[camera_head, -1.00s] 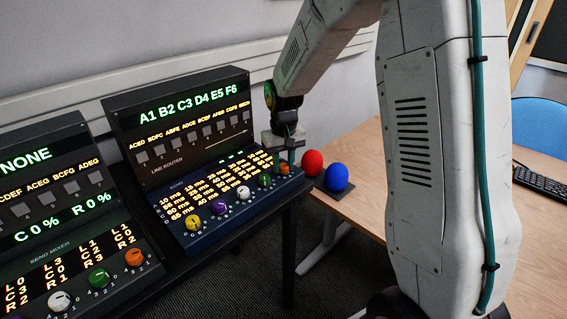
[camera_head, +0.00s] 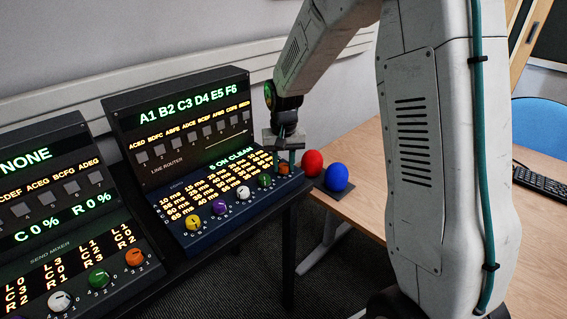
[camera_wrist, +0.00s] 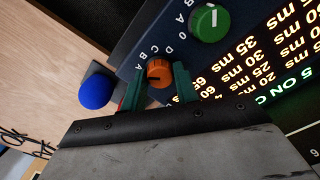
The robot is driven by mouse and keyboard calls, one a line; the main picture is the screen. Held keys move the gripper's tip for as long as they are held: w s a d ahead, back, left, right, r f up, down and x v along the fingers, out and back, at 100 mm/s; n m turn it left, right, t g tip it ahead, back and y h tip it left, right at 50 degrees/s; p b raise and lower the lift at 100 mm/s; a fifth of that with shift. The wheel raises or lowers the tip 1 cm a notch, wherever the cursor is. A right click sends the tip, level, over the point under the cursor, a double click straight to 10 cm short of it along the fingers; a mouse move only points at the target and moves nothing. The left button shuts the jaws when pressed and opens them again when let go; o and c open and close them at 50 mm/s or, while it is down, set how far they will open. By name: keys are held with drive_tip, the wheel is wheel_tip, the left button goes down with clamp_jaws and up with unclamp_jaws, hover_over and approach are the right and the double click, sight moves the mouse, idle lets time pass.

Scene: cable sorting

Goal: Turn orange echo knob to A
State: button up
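The orange knob (camera_wrist: 159,73) is at the end of the knob row on the echo panel. My gripper (camera_wrist: 159,86) is open, with a finger on each side of the knob and small gaps showing; contact cannot be made out. In the head view the gripper (camera_head: 287,158) is just above the orange knob (camera_head: 283,168). The echo panel's display (camera_head: 231,160) reads "5 ON CLEAN".
A green knob (camera_wrist: 209,22) sits close beside the orange one. White, purple and yellow knobs (camera_head: 193,223) continue leftward. Red (camera_head: 312,163) and blue balls (camera_head: 336,177) stand right of the panel. The send mixer (camera_head: 75,270) is at left.

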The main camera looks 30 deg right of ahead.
sight(284, 165)
drive_tip(key=o, duration=0.4)
drive_tip(key=shift+c, duration=0.2)
wheel_tip(284, 165, up, 8)
drive_tip(key=shift+f, duration=0.1)
idle(0.4)
drive_tip(key=s+a+r+n, duration=0.1)
drive_tip(key=s+r, duration=0.2)
drive_tip(key=s, duration=0.7)
drive_tip(key=s+a+r+n, duration=0.1)
drive_tip(key=s+r, duration=0.2)
drive_tip(key=s, duration=0.8)
drive_tip(key=s+a+r+n+t, duration=0.1)
drive_tip(key=s+r, duration=0.2)
drive_tip(key=s, duration=0.8)
drive_tip(key=shift+s+a+n, duration=0.2)
drive_tip(key=shift+a+n, duration=0.1)
drive_tip(key=shift+a, duration=0.1)
